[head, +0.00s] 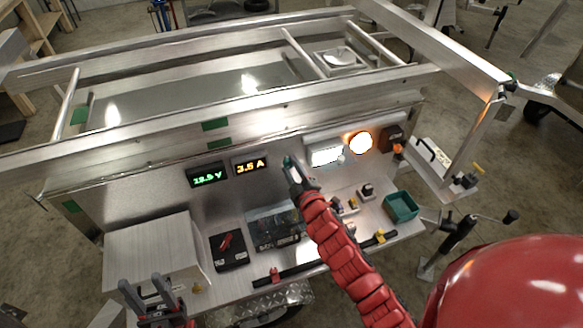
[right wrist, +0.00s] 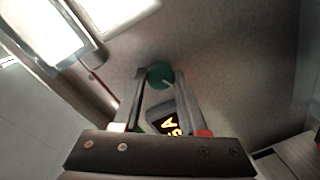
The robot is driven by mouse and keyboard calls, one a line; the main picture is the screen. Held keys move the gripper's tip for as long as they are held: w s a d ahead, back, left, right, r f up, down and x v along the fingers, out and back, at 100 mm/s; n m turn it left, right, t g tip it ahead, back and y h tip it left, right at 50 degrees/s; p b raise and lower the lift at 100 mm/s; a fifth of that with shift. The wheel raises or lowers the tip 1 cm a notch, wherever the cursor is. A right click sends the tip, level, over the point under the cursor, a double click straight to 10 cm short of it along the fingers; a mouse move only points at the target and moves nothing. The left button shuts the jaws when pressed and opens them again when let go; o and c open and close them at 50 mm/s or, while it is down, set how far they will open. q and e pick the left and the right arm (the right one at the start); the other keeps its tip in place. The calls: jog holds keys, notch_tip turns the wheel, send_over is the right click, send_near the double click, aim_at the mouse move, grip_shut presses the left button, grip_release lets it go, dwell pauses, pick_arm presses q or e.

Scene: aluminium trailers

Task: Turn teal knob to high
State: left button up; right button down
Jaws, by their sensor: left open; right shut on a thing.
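The teal knob (right wrist: 160,73) sits on the aluminium panel; a light pointer mark shows on its face in the right wrist view. My right gripper (right wrist: 158,82) is shut on the knob, one finger on each side. In the head view, the right gripper (head: 291,164) reaches the panel at the knob, to the right of the amber display; the knob (head: 287,161) is partly covered there. My left gripper (head: 147,282) is open and empty at the lower left, in front of the silver box. Any setting labels around the knob cannot be read.
A green voltage display (head: 208,175) and an amber ampere display (head: 250,166) are left of the knob. A lit white lamp (head: 326,156) and a round orange lamp (head: 360,142) are to its right. A teal bin (head: 401,206) and a black switch box (head: 229,250) sit on the shelf below.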

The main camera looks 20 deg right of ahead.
jog(key=shift+f, duration=0.15)
jog(key=shift+c, duration=2.3)
grip_release()
jog(key=shift+s+d, duration=0.15)
jog(key=shift+s, duration=0.4)
jog(key=s+r+b, duration=0.1)
jog(key=s, duration=1.5)
jog(key=shift+s+d+r, duration=0.15)
jog(key=shift+d+r, duration=0.1)
jog(key=shift+d, duration=0.15)
